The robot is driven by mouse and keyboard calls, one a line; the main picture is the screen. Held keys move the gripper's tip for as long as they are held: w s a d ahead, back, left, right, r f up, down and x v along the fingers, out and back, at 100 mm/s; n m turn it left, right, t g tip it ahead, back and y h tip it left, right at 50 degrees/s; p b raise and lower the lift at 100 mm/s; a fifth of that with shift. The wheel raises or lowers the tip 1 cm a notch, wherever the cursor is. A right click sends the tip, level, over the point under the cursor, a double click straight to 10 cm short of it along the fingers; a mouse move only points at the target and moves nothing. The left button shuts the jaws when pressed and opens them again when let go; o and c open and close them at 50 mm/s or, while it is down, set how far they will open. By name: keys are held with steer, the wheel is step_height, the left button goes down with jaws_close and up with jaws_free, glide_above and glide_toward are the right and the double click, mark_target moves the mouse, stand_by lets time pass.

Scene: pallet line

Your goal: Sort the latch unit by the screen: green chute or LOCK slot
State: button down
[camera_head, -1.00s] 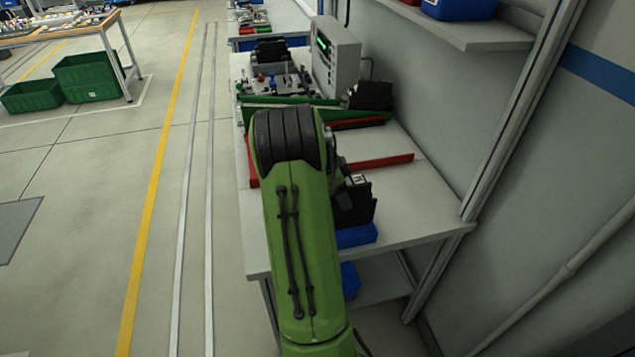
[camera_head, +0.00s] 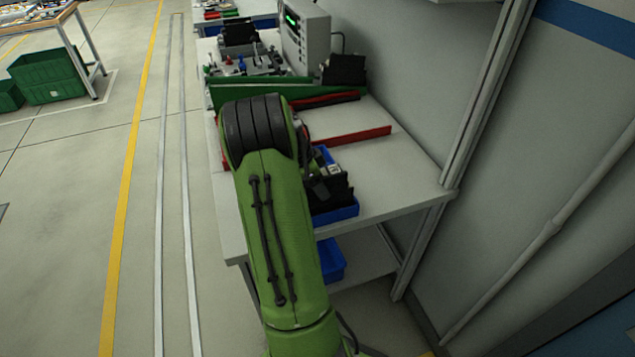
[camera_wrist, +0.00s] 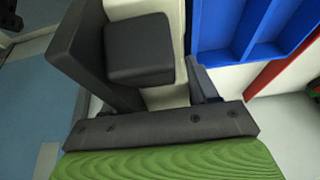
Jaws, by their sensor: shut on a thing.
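My gripper (camera_wrist: 160,75) is shut. A dark, block-shaped piece (camera_wrist: 138,48), which I take to be the latch unit, shows at its jaws in the wrist view. Its far side is hidden, and I cannot tell its dark parts clearly from the fingers. In the head view, the gripper's dark end (camera_head: 328,188) is over or beside a blue tray (camera_head: 338,214) at the bench's near end. The blue tray with compartments (camera_wrist: 247,48) also shows at upper right in the wrist view. The screen unit (camera_head: 304,35) has a small green display. A green sloped piece (camera_head: 250,93), perhaps the chute, crosses the bench. I cannot make out the LOCK slot.
Red rails (camera_head: 358,136) lie on the pale bench (camera_head: 405,172). A black stand (camera_head: 344,69) and a fixture with small parts (camera_head: 245,68) are at the far end. A wall and post (camera_head: 478,110) bound the right. Another blue bin (camera_head: 330,260) is below.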

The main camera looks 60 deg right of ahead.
steer(key=shift+r, duration=0.15)
steer(key=shift+c, duration=1.1)
jaws_free()
steer(key=p+v, duration=0.3)
steer(key=v, duration=1.2)
steer(key=shift+r, duration=0.35)
